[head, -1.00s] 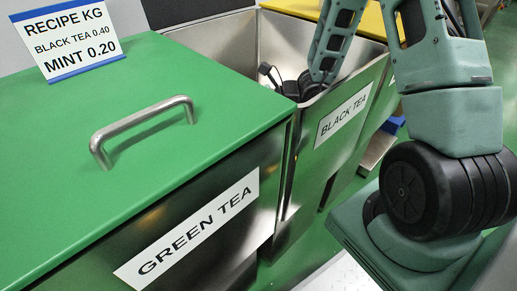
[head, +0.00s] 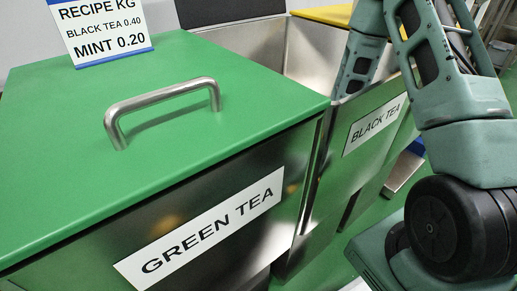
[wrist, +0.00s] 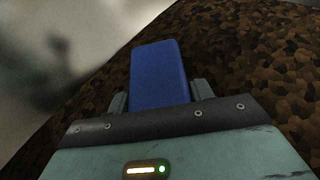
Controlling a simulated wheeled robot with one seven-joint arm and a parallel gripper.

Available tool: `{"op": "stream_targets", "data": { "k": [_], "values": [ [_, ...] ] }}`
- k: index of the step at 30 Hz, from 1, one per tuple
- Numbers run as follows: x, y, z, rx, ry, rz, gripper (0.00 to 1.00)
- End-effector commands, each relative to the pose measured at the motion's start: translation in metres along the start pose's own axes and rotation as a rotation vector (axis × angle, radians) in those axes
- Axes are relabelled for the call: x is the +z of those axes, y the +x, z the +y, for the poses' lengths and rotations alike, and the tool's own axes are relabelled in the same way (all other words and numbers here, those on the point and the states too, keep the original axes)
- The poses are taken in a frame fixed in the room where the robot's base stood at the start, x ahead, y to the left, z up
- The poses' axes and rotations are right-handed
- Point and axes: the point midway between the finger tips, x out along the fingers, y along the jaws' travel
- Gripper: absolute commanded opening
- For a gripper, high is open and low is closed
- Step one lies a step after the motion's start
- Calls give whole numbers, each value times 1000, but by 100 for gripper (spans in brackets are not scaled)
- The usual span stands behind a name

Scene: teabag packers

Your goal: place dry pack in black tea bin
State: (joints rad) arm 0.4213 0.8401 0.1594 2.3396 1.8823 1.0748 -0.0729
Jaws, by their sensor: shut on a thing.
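In the wrist view my gripper (wrist: 160,103) is shut on a blue pack (wrist: 158,70), with one finger on each side of it. Brown, tea-like contents (wrist: 247,70) lie beneath and around the pack in that view; I cannot tell whether the pack touches them. In the head view the black tea bin (head: 312,45) stands open behind the green tea bin, with a BLACK TEA label (head: 375,124) on its front. My arm reaches down into it.
The green tea bin (head: 60,255) is closed by a green lid (head: 65,150) with a metal handle (head: 162,105). A recipe sign (head: 105,30) stands on it. A yellow lid (head: 325,15) is behind the black tea bin. A pale metal wall (wrist: 60,60) is close on the wrist view's left.

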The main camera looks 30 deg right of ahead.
Motion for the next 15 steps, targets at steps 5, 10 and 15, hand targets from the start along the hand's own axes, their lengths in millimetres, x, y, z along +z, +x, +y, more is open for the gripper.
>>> {"op": "stream_targets", "data": {
  "k": [5, 10, 15],
  "values": [
    [-1, 0, 0, 0, 0, 0, 72],
    [-1, 0, 0, 0, 0, 0, 72],
    [2, -8, -1, -3, 2, 1, 72]
  ]
}}
